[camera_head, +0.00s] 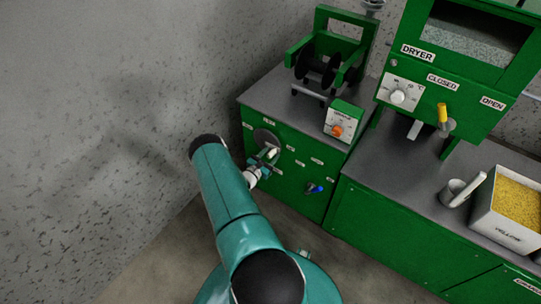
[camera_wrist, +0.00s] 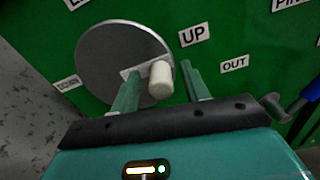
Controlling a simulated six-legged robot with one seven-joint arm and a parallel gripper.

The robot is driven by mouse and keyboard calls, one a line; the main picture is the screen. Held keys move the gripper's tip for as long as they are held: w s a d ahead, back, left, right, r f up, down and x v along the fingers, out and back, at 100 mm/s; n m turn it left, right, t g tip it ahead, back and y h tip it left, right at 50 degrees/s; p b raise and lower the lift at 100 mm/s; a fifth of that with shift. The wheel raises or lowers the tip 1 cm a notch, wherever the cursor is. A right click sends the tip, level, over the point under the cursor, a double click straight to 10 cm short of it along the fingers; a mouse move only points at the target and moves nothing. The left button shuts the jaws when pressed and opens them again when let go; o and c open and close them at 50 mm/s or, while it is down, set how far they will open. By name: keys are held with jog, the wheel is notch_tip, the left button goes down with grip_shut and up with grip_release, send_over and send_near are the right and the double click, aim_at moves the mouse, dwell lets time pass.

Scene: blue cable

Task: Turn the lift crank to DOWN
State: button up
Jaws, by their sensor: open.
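The lift crank is a grey disc (camera_head: 262,136) with a short white handle (camera_head: 273,152), on the front of the green cabinet at left. In the wrist view the disc (camera_wrist: 105,55) shows large, and its handle (camera_wrist: 160,84) is on the right side, close to the UP label (camera_wrist: 194,34). A small label (camera_wrist: 67,83) at the disc's left edge is too blurred to read. My gripper (camera_wrist: 160,72) is open, with one finger on each side of the handle; contact cannot be told. In the head view my gripper (camera_head: 266,158) is at the crank.
A blue knob (camera_head: 315,188) sits lower right on the same panel. Above are a spool stand (camera_head: 318,72) and a small box with an orange knob (camera_head: 338,130). A dryer (camera_head: 445,60) and a yellow-filled bin (camera_head: 508,212) stand right. A grey wall (camera_head: 100,100) is left.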

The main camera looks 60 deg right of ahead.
jog(key=shift+d, duration=0.2)
grip_shut()
jog(key=shift+r, duration=0.1)
